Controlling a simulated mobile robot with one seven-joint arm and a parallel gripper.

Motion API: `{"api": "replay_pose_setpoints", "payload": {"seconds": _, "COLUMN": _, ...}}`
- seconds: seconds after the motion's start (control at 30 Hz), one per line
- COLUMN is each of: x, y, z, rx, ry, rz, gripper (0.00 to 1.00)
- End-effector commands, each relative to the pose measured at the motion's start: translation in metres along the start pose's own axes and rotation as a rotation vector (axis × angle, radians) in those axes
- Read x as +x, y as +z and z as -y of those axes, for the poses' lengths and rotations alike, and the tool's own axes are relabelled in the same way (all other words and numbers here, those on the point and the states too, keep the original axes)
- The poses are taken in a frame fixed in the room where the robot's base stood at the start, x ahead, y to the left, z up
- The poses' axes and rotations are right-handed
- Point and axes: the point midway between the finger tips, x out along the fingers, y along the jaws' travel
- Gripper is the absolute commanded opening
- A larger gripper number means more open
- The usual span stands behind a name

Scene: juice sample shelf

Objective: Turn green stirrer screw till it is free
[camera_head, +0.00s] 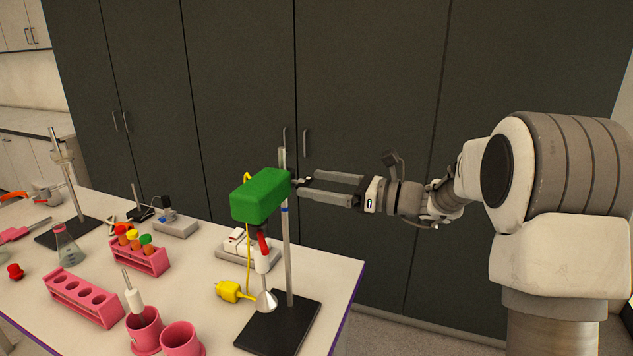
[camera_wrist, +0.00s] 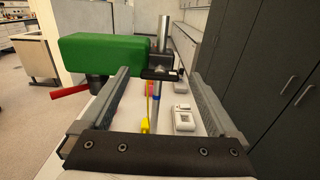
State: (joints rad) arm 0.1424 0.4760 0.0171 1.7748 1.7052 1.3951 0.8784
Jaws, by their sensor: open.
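The green stirrer (camera_head: 261,197) is a box-shaped head clamped on an upright metal rod (camera_head: 287,250) above a black base plate (camera_head: 279,325). It also shows at upper left in the wrist view (camera_wrist: 97,55). A black screw and clamp (camera_wrist: 160,73) join it to the rod in the wrist view. My gripper (camera_head: 305,186) comes in level from the right, its fingertips close to the clamp. In the wrist view my gripper's two fingers (camera_wrist: 160,85) are spread apart with nothing held between them, and the clamp appears beyond the tips. I cannot tell whether they touch it.
A pink tube rack (camera_head: 83,299), pink beakers (camera_head: 180,340), a flask (camera_head: 68,245) and a rack of capped tubes (camera_head: 140,256) stand to the left. A white scale (camera_head: 248,250) is behind the rod. Dark cabinets (camera_head: 380,100) stand behind.

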Motion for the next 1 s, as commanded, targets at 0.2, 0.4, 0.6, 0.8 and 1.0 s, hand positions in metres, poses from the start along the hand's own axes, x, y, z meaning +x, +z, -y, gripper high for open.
{"api": "replay_pose_setpoints", "payload": {"seconds": 0.2, "x": 0.0084, "y": 0.0002, "z": 0.0002, "rx": -0.001, "ry": -0.001, "rz": 0.000, "gripper": 0.95}}
{"api": "replay_pose_setpoints", "payload": {"seconds": 0.4, "x": 0.0082, "y": 0.0001, "z": 0.0002, "rx": -0.001, "ry": -0.001, "rz": 0.000, "gripper": 0.93}}
{"api": "replay_pose_setpoints", "payload": {"seconds": 0.6, "x": 0.0080, "y": 0.0001, "z": 0.0001, "rx": 0.000, "ry": -0.001, "rz": 0.000, "gripper": 0.57}}
{"api": "replay_pose_setpoints", "payload": {"seconds": 0.8, "x": 0.0079, "y": 0.0001, "z": 0.0001, "rx": 0.000, "ry": -0.001, "rz": 0.000, "gripper": 0.21}}
{"api": "replay_pose_setpoints", "payload": {"seconds": 1.0, "x": 0.0078, "y": -0.0003, "z": 0.0001, "rx": -0.005, "ry": -0.001, "rz": 0.000, "gripper": 0.09}}
